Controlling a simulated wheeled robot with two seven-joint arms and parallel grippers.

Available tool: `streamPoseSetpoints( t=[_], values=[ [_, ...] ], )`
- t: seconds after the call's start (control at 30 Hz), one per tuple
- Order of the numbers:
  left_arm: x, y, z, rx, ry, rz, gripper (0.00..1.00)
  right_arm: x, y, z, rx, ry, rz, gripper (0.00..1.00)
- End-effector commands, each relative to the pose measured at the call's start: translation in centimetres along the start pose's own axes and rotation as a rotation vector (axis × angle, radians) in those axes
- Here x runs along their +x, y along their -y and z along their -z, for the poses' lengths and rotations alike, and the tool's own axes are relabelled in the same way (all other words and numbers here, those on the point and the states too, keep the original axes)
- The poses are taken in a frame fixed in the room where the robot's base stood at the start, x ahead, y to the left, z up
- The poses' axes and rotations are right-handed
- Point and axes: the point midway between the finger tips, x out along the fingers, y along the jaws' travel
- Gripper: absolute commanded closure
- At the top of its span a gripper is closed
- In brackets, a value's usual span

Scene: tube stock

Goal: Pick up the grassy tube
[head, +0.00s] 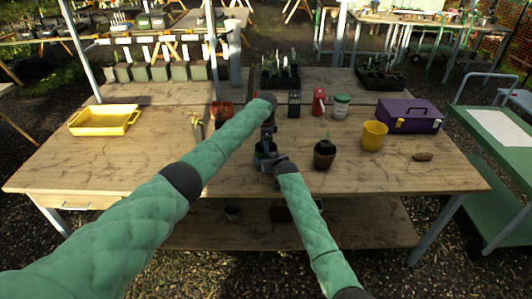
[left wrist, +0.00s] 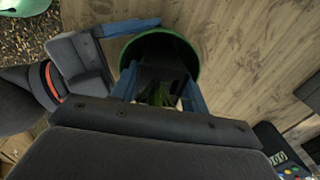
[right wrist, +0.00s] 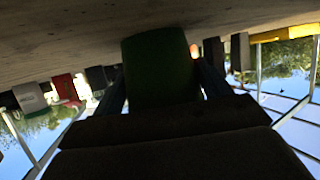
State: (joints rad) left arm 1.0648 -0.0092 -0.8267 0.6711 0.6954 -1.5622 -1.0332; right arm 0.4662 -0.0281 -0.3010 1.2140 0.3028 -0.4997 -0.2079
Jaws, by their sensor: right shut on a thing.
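The grassy tube shows from above in the left wrist view as a round, dark-mouthed container with a green rim (left wrist: 190,42). In the right wrist view the green tube (right wrist: 160,65) stands between the fingers of my right gripper (right wrist: 162,88), which is shut on it. In the head view the tube is mostly hidden by my grippers. My left gripper (left wrist: 161,90) is over the tube's mouth, its blue fingers apart. In the head view my left gripper (head: 268,137) is just above my right gripper (head: 264,157). Whether the left fingers touch the tube is unclear.
The table's left front is clear.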

Motion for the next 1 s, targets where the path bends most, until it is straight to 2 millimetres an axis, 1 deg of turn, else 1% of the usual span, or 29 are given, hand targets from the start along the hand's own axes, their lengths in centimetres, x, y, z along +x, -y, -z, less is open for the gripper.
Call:
streamPoseSetpoints(
  t=[0.17,0.27,0.37,0.6,0.7,0.83,1.0],
  values=[
    [-0.1,0.0,0.0,0.000,0.000,0.001,0.82,0.0,0.0,0.0,0.000,0.000,0.000,0.46],
    [-0.7,0.1,0.0,0.000,-0.001,0.001,0.82,0.0,0.0,0.0,0.000,0.000,0.000,0.46],
    [-2.0,0.1,0.0,0.000,-0.002,0.003,0.82,0.0,0.0,0.0,0.000,0.001,0.000,0.46],
    [-6.4,0.1,0.0,0.001,-0.002,0.002,0.82,0.0,0.0,-0.1,0.000,0.001,0.000,0.46],
    [-7.9,0.0,0.0,0.001,-0.001,0.002,0.82,0.0,0.0,-0.1,0.000,0.001,0.000,0.46],
    [-9.3,0.0,0.0,0.000,-0.001,0.001,0.82,0.0,0.0,-0.1,0.000,0.001,0.000,0.46],
    [-10.1,0.0,0.0,0.000,0.000,0.000,0.82,0.0,0.0,-0.1,0.000,0.001,0.000,0.46]
  ],
)
